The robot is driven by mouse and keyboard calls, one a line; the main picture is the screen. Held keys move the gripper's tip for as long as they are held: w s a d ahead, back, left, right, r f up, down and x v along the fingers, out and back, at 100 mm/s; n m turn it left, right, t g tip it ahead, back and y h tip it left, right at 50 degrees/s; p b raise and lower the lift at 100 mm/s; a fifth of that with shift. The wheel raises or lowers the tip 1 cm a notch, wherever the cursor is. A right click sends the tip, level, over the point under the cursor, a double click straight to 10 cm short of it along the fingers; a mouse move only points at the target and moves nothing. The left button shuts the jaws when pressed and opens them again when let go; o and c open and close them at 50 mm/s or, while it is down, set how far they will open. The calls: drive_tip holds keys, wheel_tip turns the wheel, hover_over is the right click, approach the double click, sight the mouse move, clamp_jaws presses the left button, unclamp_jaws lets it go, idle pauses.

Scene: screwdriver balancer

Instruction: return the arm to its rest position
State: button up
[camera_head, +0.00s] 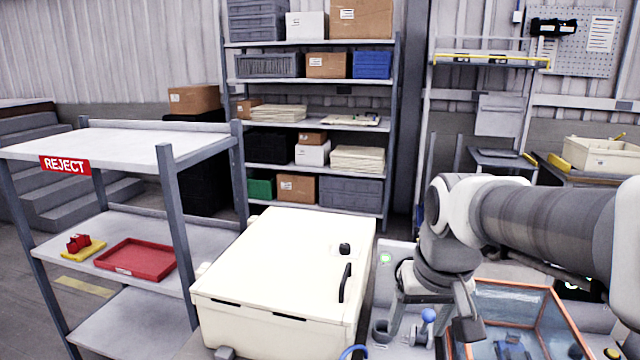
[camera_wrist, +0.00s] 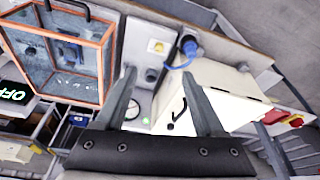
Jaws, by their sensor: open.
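My gripper (camera_head: 430,322) points down on the right side of the head view, above a grey panel (camera_head: 385,262) between the white box and the orange-framed case. In the wrist view my gripper (camera_wrist: 162,82) has its two dark fingers spread wide apart, with nothing held between them. My arm reaches in from the right edge of the head view, bent at a joint above the gripper.
A white lidded box (camera_head: 290,262) stands left of my gripper. An orange-framed clear case (camera_head: 545,318) lies below my arm. A REJECT rack (camera_head: 110,148) on the left holds a red tray (camera_head: 136,258). Loaded shelves (camera_head: 312,118) stand behind.

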drive_tip(key=s+t, duration=0.2)
drive_tip(key=s, duration=0.8)
drive_tip(key=shift+s+r, duration=0.15)
drive_tip(key=shift+s, duration=0.25)
drive_tip(key=shift+a, duration=0.15)
idle(0.5)
